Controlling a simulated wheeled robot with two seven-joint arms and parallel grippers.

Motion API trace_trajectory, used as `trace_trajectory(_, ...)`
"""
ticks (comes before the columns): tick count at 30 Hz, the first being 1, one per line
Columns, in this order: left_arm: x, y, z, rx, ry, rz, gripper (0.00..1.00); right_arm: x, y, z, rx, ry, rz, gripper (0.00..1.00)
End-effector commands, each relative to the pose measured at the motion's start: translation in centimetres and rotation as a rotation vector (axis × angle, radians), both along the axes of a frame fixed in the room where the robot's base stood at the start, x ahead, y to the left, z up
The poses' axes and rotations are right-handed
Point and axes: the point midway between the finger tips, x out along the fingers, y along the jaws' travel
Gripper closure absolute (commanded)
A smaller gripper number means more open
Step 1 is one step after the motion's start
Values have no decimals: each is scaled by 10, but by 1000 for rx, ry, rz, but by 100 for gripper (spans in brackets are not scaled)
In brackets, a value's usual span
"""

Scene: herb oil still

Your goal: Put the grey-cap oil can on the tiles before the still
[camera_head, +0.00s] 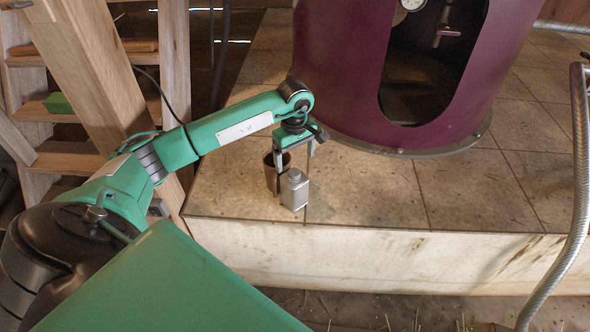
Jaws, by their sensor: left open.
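The oil can (294,193), a small silver-grey can with a grey cap, stands upright on the tiles (368,190) near the front edge of the platform. The still (340,75) is a large dark purple drum behind it and to its right. My left gripper (295,177) points down at the can from above. It is open, with one finger to the left of the can and the other to its right and partly behind it. I cannot tell whether either finger touches the can. My right gripper is not in view.
A dark brown cup (269,172) stands close behind and left of the can, partly hidden by the left finger. Wooden steps (70,157) rise at left. A metal hose (578,200) hangs at right. Tiles right of the can are clear.

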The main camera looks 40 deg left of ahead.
Motion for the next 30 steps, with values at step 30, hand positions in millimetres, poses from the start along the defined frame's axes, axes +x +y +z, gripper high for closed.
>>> trace_trajectory(30, -3, -272, 44, -1661, 294, 1033, 13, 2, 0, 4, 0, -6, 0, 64)
